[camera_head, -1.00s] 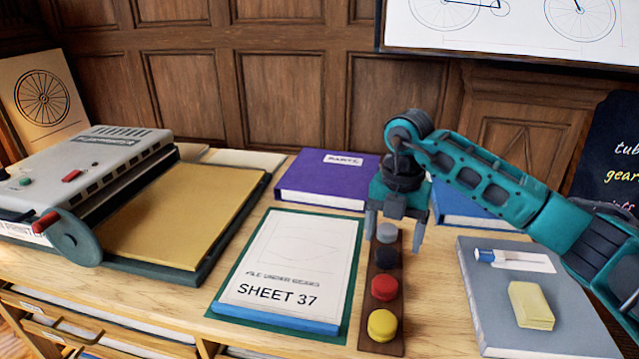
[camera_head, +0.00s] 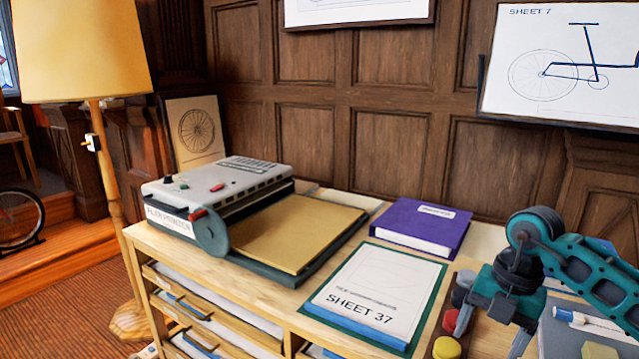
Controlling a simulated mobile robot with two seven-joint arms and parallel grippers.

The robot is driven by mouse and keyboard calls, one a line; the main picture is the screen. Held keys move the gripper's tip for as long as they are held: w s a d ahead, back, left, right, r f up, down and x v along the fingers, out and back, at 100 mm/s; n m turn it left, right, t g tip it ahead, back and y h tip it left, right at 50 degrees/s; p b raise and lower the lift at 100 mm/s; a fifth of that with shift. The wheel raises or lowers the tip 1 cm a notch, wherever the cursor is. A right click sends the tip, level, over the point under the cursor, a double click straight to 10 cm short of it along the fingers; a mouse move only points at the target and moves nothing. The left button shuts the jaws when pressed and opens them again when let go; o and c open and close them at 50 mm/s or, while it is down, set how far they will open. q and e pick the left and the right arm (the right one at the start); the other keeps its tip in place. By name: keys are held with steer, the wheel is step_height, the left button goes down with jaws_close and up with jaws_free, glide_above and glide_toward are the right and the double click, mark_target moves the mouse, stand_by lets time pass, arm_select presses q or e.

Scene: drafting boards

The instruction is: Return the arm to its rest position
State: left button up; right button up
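My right arm comes in from the right in the head view. Its teal and dark gripper (camera_head: 493,330) points down, with its two grey fingers spread apart and nothing seen between them. It hangs just right of the dark strip of round knobs, over or near the grey book's left edge. A red knob (camera_head: 451,321) and a yellow knob (camera_head: 447,348) show on the strip; its far part is partly hidden by the gripper. My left gripper is not in view.
The SHEET 37 pad (camera_head: 380,283) lies left of the strip, with a purple binder (camera_head: 420,222) behind. A grey printing machine (camera_head: 217,188) with a tan bed stands further left. A grey book (camera_head: 560,335) bearing a pen (camera_head: 590,320) and a yellow block (camera_head: 600,350) lies right.

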steer(key=s+a+f+n+y, duration=0.2)
steer(key=a+f+y, duration=0.15)
steer(key=a, duration=0.65)
steer(key=s+a+r+m+t+y+p, duration=0.25)
steer(key=a+r+m+t+y, duration=0.35)
steer(key=a+y, duration=0.75)
steer(key=s+d+f+m+t+h, duration=0.1)
steer(key=d+f+m+t+h, duration=0.95)
steer(key=m, duration=0.65)
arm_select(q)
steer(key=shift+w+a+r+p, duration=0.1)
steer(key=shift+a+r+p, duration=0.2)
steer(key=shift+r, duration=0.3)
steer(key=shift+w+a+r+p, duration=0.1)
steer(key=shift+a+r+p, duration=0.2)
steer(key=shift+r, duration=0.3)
arm_select(e)
steer(key=s+d+f+m+g+h, duration=0.3)
steer(key=s+f+m+g+h, duration=0.1)
steer(key=s+f, duration=0.6)
steer(key=shift+s+d+f+m+g+h, duration=0.15)
steer(key=shift+s+d+m+g+h, duration=0.25)
steer(key=shift+g+h, duration=0.55)
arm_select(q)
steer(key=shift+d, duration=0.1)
arm_select(e)
steer(key=shift+c, duration=0.3)
